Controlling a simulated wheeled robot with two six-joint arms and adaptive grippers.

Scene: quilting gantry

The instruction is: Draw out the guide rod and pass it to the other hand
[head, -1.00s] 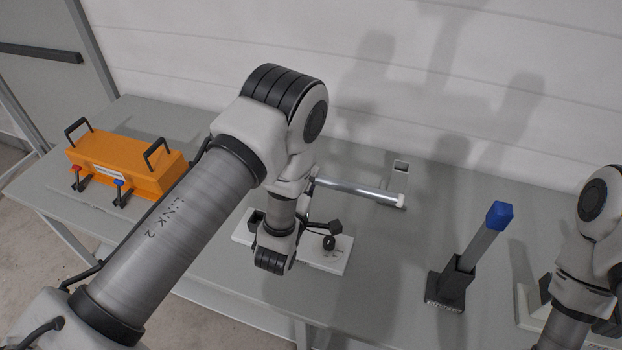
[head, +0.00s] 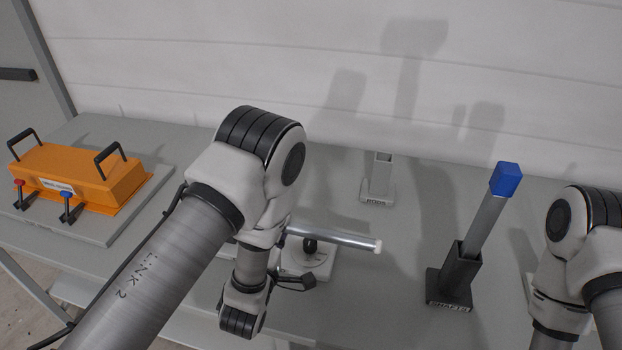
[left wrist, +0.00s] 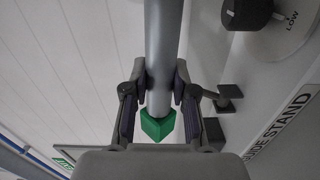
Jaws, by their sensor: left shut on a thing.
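The guide rod is a smooth metal bar (head: 335,238) with a white end at right in the head view. It lies nearly level above the table. In the left wrist view the rod (left wrist: 162,45) runs between my left gripper's fingers (left wrist: 158,95), with a green end piece (left wrist: 158,126) just past them. My left gripper is shut on it. In the head view my left arm hides that gripper and the rod's left part. My right arm shows at the right edge, but its gripper is out of frame.
A white stand plate with a black knob (head: 310,246) lies under the rod; its label reads GUIDE STAND in the wrist view. An empty grey socket (head: 382,175) stands behind. A blue-capped bar (head: 486,222) leans in a dark holder (head: 455,280). An orange box (head: 80,175) sits at left.

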